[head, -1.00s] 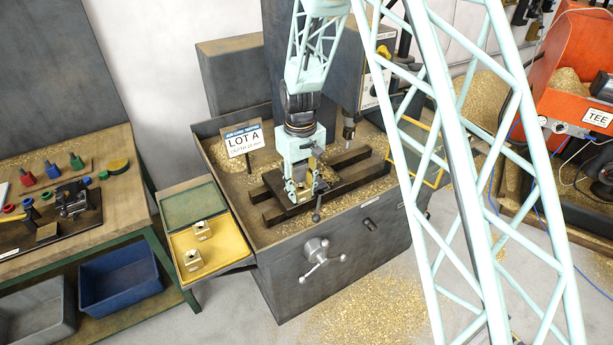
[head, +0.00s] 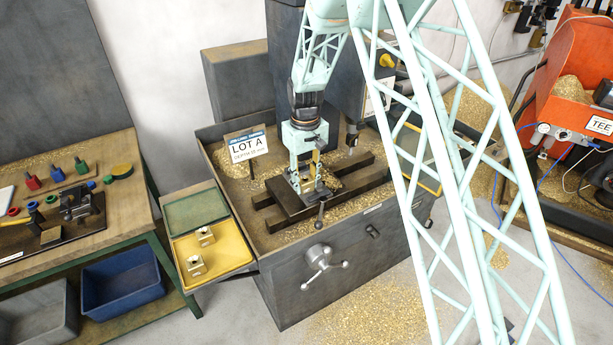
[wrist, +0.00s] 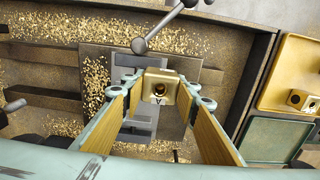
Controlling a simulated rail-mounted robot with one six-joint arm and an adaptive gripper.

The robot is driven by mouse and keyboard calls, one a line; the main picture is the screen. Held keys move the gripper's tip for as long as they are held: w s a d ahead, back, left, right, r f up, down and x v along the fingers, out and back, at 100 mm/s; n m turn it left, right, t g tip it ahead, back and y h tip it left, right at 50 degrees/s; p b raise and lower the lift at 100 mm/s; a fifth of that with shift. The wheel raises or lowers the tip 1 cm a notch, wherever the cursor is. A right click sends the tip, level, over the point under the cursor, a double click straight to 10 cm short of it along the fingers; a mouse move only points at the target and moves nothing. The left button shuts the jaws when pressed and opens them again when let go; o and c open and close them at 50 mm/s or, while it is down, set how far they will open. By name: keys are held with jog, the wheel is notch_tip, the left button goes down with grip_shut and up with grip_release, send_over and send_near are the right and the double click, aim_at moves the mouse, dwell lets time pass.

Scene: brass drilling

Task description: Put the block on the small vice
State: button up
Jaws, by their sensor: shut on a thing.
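My gripper (head: 310,186) points down over the drill table, at the small vice (head: 288,205). In the wrist view, my gripper (wrist: 160,84) has its two brass-coloured pads on either side of a brass block (wrist: 160,86). The block has a round hole in its face and a dark Y-shaped mark below it. The grey vice (wrist: 160,56) lies beneath and around the block in that view, with its bar handle (wrist: 140,45) towards the top. I cannot tell whether the block touches the vice. The fingers largely hide the block in the head view.
A LOT A sign (head: 247,147) stands left of my gripper. The drill (head: 352,138) hangs behind to the right. Chips cover the table.

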aim_at(307, 175)
jog(key=shift+w+f, duration=0.15)
jog(key=shift+w, duration=1.75)
jog(key=shift+w+f, duration=0.15)
jog(key=shift+w, duration=1.75)
jog(key=shift+w+p, duration=0.2)
jog(key=shift+p, duration=0.1)
jog(key=shift+w+f, duration=0.1)
jog(key=shift+f, duration=1.7)
jog(key=shift+f, duration=0.1)
jog(key=o, duration=1.2)
